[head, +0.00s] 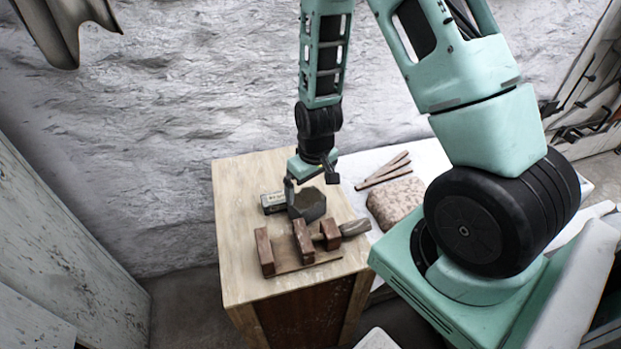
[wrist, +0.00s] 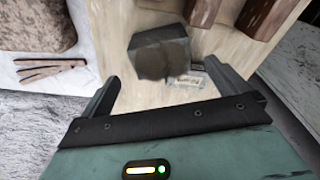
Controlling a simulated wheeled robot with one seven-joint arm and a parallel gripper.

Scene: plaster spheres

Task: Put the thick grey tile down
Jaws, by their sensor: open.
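The thick grey tile (head: 310,207) is a dark grey, many-sided block on the pale wooden table top (head: 236,210), behind the brown wooden blocks. In the wrist view the tile (wrist: 155,60) lies beyond the fingertips, with a darker patch on its face. My gripper (head: 312,181) hangs close above the tile in the head view. In the wrist view my gripper (wrist: 163,80) has its two fingers wide apart with nothing held between them. Whether a finger touches the tile cannot be told.
A small labelled box (head: 271,202) lies left of the tile, close to it. Brown wooden blocks (head: 303,242) stand in front, with a greyish-brown cylinder (head: 354,228) beside them. A white surface to the right holds a speckled stone (head: 396,203) and thin sticks (head: 385,172). The table's left strip is bare.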

